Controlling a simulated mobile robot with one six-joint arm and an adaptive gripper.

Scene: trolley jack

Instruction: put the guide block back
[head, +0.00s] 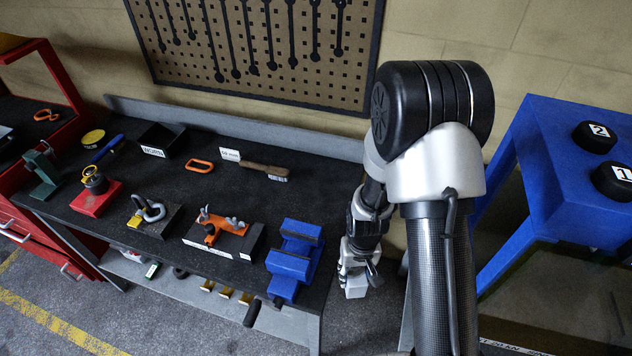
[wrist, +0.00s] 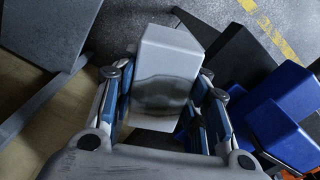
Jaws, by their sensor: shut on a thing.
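My gripper (wrist: 165,98) is shut on a plain pale grey block, the guide block (wrist: 170,52), with one finger on each side of it. In the head view my gripper (head: 357,262) points down with the guide block (head: 356,289) at its tip. There it shows just right of the workbench's right end, beside the blue vise (head: 295,260). The block appears to hang in the air, touching nothing but the fingers. The fingers and my gripper body hide part of it.
A blue press frame (head: 560,180) stands at right. Floor shows between them.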

